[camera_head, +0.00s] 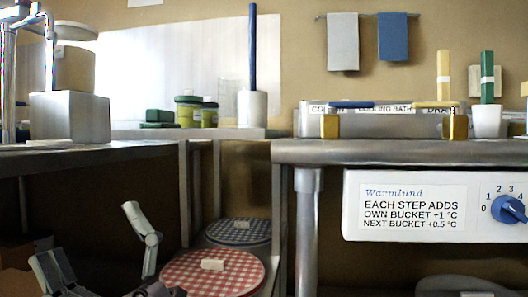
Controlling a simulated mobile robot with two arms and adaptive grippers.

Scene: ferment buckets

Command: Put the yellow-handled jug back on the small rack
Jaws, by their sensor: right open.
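A small brass-coloured jug (455,127) with a yellow handle (434,104) stands near the front edge of the right counter, its handle pointing left. A similar brass jug (329,126) with a blue handle (350,104) stands to its left, its handle pointing right. I cannot make out the small rack for certain. My right gripper (86,234) is low at the bottom left, below counter height, with its two fingers spread wide and nothing between them. It is far from the yellow-handled jug. My left gripper is not in view.
A grey labelled bath (390,123) is behind the jugs. A white control box (400,230) with a blue knob (508,209) hangs below the counter (400,152). Red-checked (240,280) and blue-checked (264,227) round lids lie low in the gap between counters.

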